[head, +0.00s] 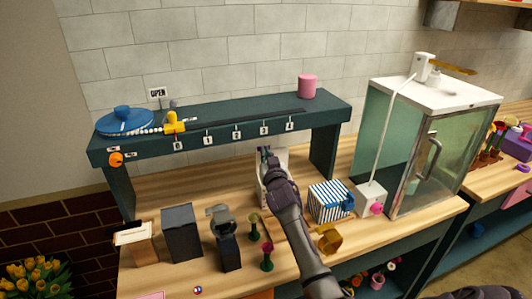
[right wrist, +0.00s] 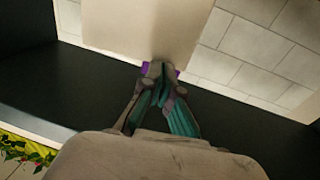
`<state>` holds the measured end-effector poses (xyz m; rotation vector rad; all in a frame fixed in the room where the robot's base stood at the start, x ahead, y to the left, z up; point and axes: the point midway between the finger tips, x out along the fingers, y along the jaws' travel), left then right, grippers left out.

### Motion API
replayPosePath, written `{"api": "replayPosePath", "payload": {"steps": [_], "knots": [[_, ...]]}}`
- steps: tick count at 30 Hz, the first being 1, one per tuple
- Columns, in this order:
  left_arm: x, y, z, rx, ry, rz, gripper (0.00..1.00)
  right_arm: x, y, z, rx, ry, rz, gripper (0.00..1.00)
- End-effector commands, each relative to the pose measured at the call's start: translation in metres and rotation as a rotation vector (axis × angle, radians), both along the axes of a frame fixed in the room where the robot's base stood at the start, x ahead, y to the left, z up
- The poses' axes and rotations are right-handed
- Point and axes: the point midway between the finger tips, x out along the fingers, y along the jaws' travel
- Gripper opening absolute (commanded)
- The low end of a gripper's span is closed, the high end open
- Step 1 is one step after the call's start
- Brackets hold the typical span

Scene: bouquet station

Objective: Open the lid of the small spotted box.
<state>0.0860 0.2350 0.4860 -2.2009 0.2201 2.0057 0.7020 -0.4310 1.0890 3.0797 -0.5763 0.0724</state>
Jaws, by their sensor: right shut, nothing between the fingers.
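A pale box-like thing (head: 273,166) stands on the wooden bench under the shelf, mostly hidden behind my right gripper and arm. I cannot make out spots on it, so I cannot tell for sure that it is the spotted box. My right gripper (head: 265,153) is shut at its upper part, with nothing held. In the right wrist view the shut fingertips (right wrist: 160,72) are at the lower edge of a plain beige panel (right wrist: 150,25). A small purple piece (right wrist: 147,68) shows beside the tips; whether they touch it is unclear. My left gripper is not in view.
A blue-and-white striped box (head: 325,203) and a white box with a pink knob (head: 369,201) stand to the right, before a glass cabinet (head: 420,150). A dark box (head: 181,233) and a dark grey device (head: 227,243) stand left. A teal shelf (head: 230,120) spans behind.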

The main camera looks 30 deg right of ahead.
Motion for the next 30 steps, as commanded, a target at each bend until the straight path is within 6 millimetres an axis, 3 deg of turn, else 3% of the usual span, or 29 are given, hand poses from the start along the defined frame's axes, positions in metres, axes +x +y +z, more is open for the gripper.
{"api": "replayPosePath", "payload": {"steps": [1,6,9,15,30], "knots": [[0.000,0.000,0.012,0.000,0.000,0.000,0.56,0.002,-0.001,0.008,0.003,0.013,0.000,0.00],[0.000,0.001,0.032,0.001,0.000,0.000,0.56,0.009,-0.004,0.011,0.027,0.073,-0.001,0.00],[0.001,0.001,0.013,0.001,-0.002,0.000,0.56,0.023,-0.009,0.002,0.032,0.082,-0.001,0.00],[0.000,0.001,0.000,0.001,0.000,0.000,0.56,0.038,-0.015,0.003,0.031,0.082,-0.001,0.00],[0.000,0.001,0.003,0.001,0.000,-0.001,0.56,0.040,-0.016,0.008,0.031,0.082,0.000,0.00]]}}
